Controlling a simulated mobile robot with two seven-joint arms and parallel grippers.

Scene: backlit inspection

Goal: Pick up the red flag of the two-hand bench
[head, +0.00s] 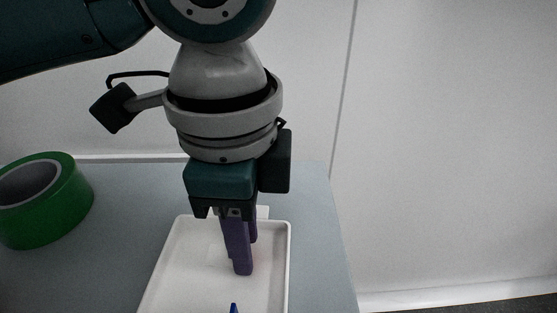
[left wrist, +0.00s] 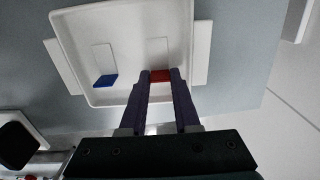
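The red flag (left wrist: 160,76) shows as a small red piece in the left wrist view. It lies between the tips of my left gripper (left wrist: 160,73), and its two sides meet the purple fingers. The gripper looks shut on it, low over the white tray (head: 164,262). In the head view my left gripper (head: 243,270) points down into the tray, and the red flag is hidden there. My right gripper is in neither view.
A blue flag (left wrist: 106,81) stands left of the red one in the left wrist view; its tip (head: 234,308) shows at the head view's bottom edge. A green tape roll (head: 62,215) lies left on the grey table (head: 120,235). The table's edge is right of the tray.

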